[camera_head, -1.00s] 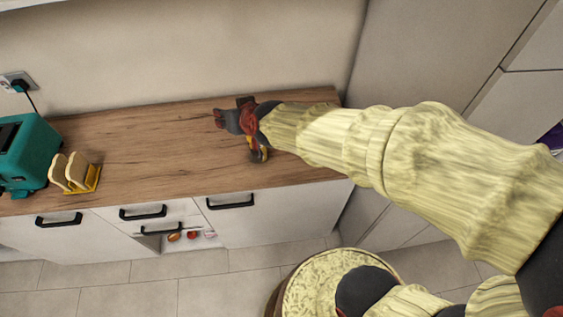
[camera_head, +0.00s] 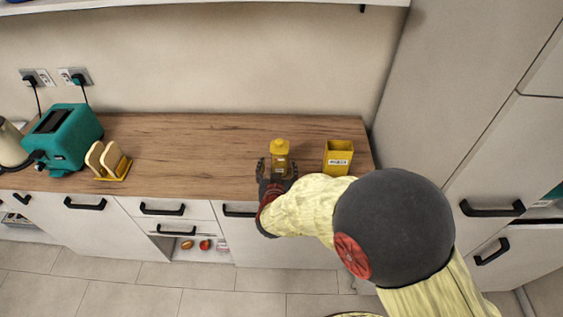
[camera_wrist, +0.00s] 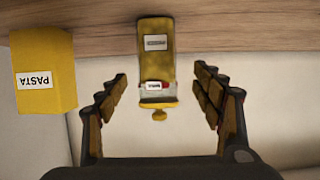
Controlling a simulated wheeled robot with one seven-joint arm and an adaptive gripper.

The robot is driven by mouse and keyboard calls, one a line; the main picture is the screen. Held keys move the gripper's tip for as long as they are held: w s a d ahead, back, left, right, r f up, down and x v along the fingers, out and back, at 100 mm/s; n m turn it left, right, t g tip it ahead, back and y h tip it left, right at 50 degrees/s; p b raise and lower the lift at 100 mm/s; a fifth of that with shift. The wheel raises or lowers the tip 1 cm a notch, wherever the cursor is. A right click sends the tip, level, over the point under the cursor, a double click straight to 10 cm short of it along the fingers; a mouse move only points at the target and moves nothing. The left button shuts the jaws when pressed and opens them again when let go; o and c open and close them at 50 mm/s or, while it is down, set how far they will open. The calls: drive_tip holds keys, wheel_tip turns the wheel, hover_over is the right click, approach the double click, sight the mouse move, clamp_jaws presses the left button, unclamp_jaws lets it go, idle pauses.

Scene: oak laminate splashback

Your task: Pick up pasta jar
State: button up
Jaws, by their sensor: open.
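The yellow box labelled PASTA, the pasta jar (camera_head: 337,164), stands upright near the counter's right end in the head view. In the wrist view the pasta jar (camera_wrist: 45,70) is at the left, its label upside down, outside my fingers. My gripper (camera_head: 278,173) is open at the counter's front edge, left of the pasta jar. A yellow bottle-like container (camera_head: 279,161) with a knobbed top stands straight ahead of it. In the wrist view that container (camera_wrist: 156,65) shows between the spread fingers of my gripper (camera_wrist: 160,82); contact is not visible.
The wooden counter (camera_head: 190,150) is clear left of the yellow container. A teal toaster (camera_head: 65,140) and a yellow rack with bread slices (camera_head: 115,170) stand further left. A tall cabinet (camera_head: 460,90) borders the right end. A shelf (camera_head: 220,3) hangs above.

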sight(280, 163)
drive_tip(key=x, duration=0.2)
drive_tip(key=b+x, duration=0.1)
drive_tip(key=x, duration=0.1)
drive_tip(key=b+x, duration=0.1)
drive_tip(key=x, duration=0.1)
drive_tip(key=shift+w+d+f, duration=0.1)
drive_tip(key=shift+d+f, duration=0.15)
drive_tip(key=shift+w, duration=0.25)
drive_tip(key=shift+c, duration=0.6)
drive_tip(key=c, duration=1.3)
drive_tip(key=shift+c, duration=0.2)
drive_tip(key=shift+r, duration=0.15)
